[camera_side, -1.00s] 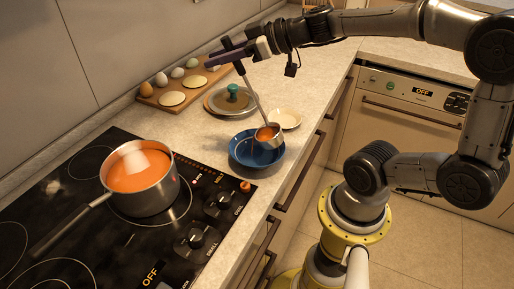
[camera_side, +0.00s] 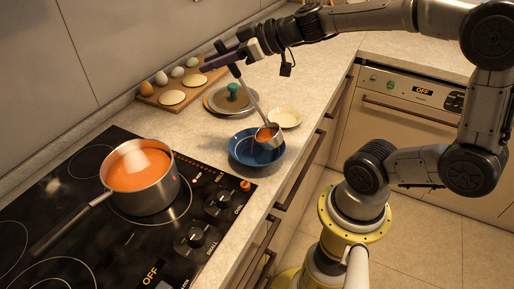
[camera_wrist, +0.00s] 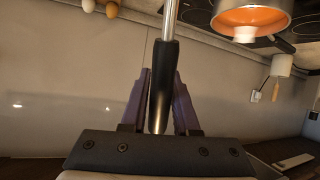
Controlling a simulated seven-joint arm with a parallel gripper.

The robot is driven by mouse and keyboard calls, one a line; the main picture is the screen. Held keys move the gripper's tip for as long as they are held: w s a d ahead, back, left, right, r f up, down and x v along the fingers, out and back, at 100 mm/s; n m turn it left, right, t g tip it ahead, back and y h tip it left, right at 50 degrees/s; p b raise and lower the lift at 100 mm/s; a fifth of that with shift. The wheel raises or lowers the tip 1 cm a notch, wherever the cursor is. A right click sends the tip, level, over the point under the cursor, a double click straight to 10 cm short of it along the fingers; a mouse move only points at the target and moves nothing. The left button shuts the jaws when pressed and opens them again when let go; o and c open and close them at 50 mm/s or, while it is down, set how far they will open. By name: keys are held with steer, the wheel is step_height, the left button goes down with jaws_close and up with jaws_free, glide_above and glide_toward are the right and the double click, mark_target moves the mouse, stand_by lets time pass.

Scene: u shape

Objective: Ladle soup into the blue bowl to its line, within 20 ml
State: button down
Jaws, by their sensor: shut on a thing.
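My gripper (camera_side: 228,58) is shut on the dark handle of the ladle, which also shows in the wrist view (camera_wrist: 164,85) between the purple fingers. The ladle's metal cup (camera_side: 267,133) is over the blue bowl (camera_side: 240,151), with a little orange soup visible in it. The bowl stands on the counter right of the stove. The soup level in the bowl and its line cannot be made out. The pot (camera_side: 150,194) of orange soup stands on the stove, and it shows at the top right of the wrist view (camera_wrist: 250,30).
A pan lid with a green knob (camera_side: 232,92) lies behind the bowl. A small cream dish (camera_side: 285,117) is close to the bowl's right. A wooden board (camera_side: 165,97) with eggs and pale discs lies by the wall. Stove knobs (camera_side: 195,237) line the stove's right edge.

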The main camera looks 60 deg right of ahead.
steer(key=shift+w+a+f+g+h+p, duration=0.2)
steer(key=shift+w+a+f+g, duration=0.15)
steer(key=shift+w, duration=0.15)
steer(key=shift+w+a+f+g+h+p, duration=0.1)
steer(key=shift+w+a+f+g+p, duration=0.1)
steer(key=shift+w+f+g, duration=0.25)
steer(key=shift+w+a+f+g+h+p, duration=0.1)
steer(key=shift+w+a+f+g+p, duration=0.15)
steer(key=shift+w, duration=0.35)
stand_by(1.2)
steer(key=shift+w+a+f+n+g+h+p, duration=0.2)
steer(key=shift+w+a+f+g+p, duration=0.2)
steer(key=shift+w+f, duration=0.15)
steer(key=shift+w+a+f+n+g+h+p, duration=0.1)
steer(key=shift+w+a+f+g+h+p, duration=0.2)
steer(key=shift+w+f, duration=0.2)
stand_by(1.3)
steer(key=shift+w+a+f+g+h+p, duration=0.2)
steer(key=shift+w+a+f+g+p, duration=0.1)
steer(key=shift+w+f+g+p, duration=0.4)
steer(key=shift+w+a+f+g+h+p, duration=0.25)
steer(key=shift+w+f+g+p, duration=0.15)
steer(key=shift+f, duration=0.5)
stand_by(1.3)
